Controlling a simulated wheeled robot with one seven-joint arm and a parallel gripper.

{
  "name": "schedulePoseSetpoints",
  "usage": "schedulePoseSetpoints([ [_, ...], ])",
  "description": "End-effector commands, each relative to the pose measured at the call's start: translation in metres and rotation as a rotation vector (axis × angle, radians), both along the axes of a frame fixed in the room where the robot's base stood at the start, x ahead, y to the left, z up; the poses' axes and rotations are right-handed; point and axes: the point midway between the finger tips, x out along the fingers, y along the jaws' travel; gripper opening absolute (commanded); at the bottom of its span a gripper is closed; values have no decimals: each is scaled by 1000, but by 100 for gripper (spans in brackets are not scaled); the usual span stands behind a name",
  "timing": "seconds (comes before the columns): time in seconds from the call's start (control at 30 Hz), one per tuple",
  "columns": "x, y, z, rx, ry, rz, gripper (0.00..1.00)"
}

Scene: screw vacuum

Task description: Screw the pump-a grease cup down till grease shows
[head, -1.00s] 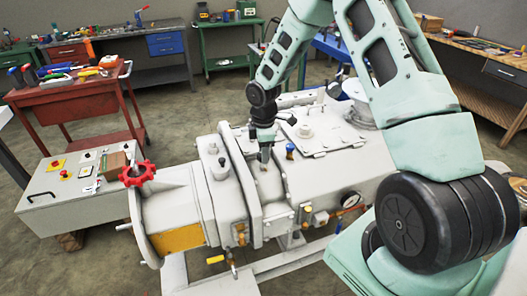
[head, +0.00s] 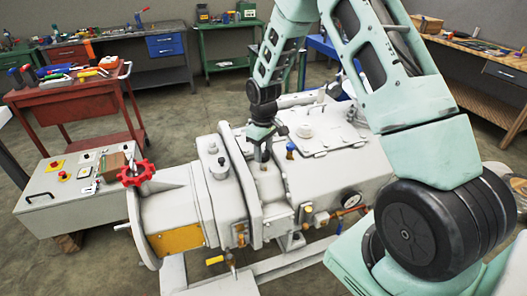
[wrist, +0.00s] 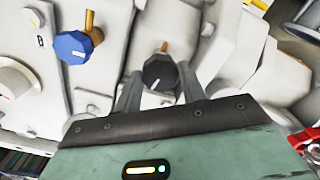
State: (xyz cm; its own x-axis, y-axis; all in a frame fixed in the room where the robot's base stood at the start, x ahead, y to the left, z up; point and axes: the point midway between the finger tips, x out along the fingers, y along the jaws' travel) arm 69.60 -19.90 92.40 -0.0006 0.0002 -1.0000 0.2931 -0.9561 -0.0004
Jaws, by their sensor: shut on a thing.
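A dark cap with a white mark, likely a grease cup (wrist: 158,72), sits on a brass stem on the grey pump casing. My gripper (wrist: 160,92) points down at it in the wrist view, its two fingers shut on either side of the cap. No label tells me which cup is pump-a. I cannot make out any grease.
A red handwheel (head: 135,172) is at the casing's left end. A control box (head: 75,185) stands left of it. A red tool cart (head: 68,103) and benches stand behind on open floor.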

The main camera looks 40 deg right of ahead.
Motion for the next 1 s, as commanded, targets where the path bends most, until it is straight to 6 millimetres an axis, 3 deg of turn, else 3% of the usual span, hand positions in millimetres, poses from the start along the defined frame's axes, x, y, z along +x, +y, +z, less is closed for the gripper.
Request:
schedulePoseSetpoints([
  [0.77, 1, 0, 1, 0, -3, -100, 18],
  [0.8, 1, 0, 1, 0, -3, -100, 49],
  [0.83, 1, 0, 1, 0, -3, -100, 57],
  [0.87, 1, 0, 1, 0, -2, -100, 62],
  [1.0, 1, 0, 1, 0, -2, -99, 62],
])
